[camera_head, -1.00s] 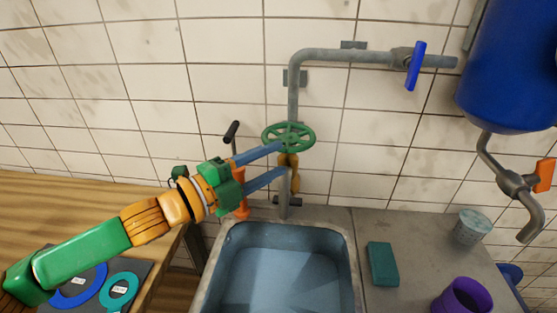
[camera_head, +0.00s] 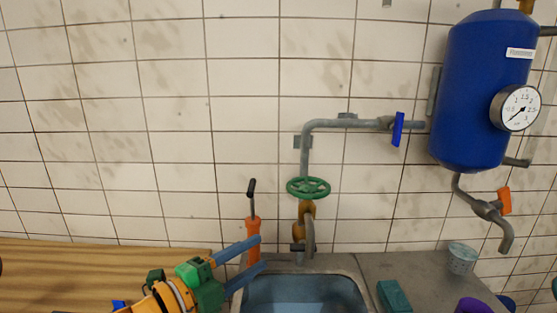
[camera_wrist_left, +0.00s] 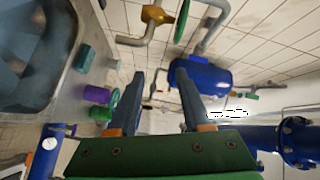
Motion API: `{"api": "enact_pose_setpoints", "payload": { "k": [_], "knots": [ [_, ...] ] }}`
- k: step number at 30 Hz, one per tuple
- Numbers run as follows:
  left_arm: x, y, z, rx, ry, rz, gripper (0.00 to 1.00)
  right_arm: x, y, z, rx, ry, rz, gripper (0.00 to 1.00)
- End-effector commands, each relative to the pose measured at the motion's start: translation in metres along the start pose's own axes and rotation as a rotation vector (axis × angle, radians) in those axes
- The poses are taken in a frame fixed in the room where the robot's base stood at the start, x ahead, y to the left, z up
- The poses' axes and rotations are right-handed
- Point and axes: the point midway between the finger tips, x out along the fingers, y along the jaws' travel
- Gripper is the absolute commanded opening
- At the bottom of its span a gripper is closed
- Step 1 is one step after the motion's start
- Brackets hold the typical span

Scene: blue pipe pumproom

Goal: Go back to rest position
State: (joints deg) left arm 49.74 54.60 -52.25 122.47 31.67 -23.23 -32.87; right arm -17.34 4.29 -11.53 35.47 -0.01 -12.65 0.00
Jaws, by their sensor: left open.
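My left gripper (camera_head: 258,254) is at the lower middle of the head view, left of the faucet. Its two blue fingers are apart with nothing held between them. The green handwheel (camera_head: 308,188) on the pipe is up and to the right of the fingers, clear of them. In the left wrist view the open fingers (camera_wrist_left: 161,74) point toward the blue tank (camera_wrist_left: 203,76), with part of the green wheel (camera_wrist_left: 181,22) at the top. My right gripper does not show.
The sink (camera_head: 305,292) is right of the fingers. An orange pump (camera_head: 253,230) stands behind them. A wooden counter (camera_head: 60,270) is at left. A teal block (camera_head: 393,297), a cup (camera_head: 462,258) and a purple cup (camera_head: 474,305) are at right. A blue tank (camera_head: 485,95) hangs above.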

Motion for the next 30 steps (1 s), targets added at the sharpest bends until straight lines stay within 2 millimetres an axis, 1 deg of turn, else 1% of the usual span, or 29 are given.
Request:
{"api": "enact_pose_setpoints", "payload": {
  "k": [1, 5, 8, 11, 14, 17, 18, 20, 21, 23, 24, 26, 27, 30],
  "knots": [
    [0.002, 0.01, -0.002, -0.035, -0.007, 0.016, 0.49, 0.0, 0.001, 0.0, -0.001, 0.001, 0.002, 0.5],
    [0.004, 0.039, -0.003, -0.147, -0.049, 0.058, 0.49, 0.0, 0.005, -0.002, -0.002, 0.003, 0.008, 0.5],
    [0.002, 0.065, -0.002, -0.263, -0.105, 0.093, 0.49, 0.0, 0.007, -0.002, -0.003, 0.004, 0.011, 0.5],
    [-0.004, 0.095, 0.002, -0.411, -0.189, 0.128, 0.49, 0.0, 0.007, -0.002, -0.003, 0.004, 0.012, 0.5],
    [-0.018, 0.13, 0.01, -0.594, -0.315, 0.164, 0.49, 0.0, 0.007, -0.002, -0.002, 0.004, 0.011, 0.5],
    [-0.046, 0.174, 0.024, -0.81, -0.501, 0.199, 0.49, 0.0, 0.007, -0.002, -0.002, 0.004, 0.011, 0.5],
    [-0.062, 0.194, 0.029, -0.9, -0.591, 0.214, 0.49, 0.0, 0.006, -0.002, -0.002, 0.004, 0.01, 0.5],
    [-0.089, 0.223, 0.035, -1.029, -0.734, 0.235, 0.49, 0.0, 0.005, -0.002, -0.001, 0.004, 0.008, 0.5],
    [-0.107, 0.24, 0.038, -1.102, -0.824, 0.247, 0.49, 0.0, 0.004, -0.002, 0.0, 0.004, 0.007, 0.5],
    [-0.135, 0.263, 0.039, -1.194, -0.954, 0.263, 0.49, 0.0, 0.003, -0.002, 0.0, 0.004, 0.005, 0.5],
    [-0.153, 0.277, 0.038, -1.248, -1.037, 0.272, 0.49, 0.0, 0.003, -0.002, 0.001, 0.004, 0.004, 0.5],
    [-0.179, 0.295, 0.035, -1.32, -1.155, 0.284, 0.49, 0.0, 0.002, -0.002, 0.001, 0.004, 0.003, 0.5],
    [-0.197, 0.306, 0.032, -1.361, -1.234, 0.293, 0.49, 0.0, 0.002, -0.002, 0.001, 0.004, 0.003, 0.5],
    [-0.234, 0.331, 0.025, -1.441, -1.404, 0.311, 0.49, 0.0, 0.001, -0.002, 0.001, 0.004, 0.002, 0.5]
  ]
}}
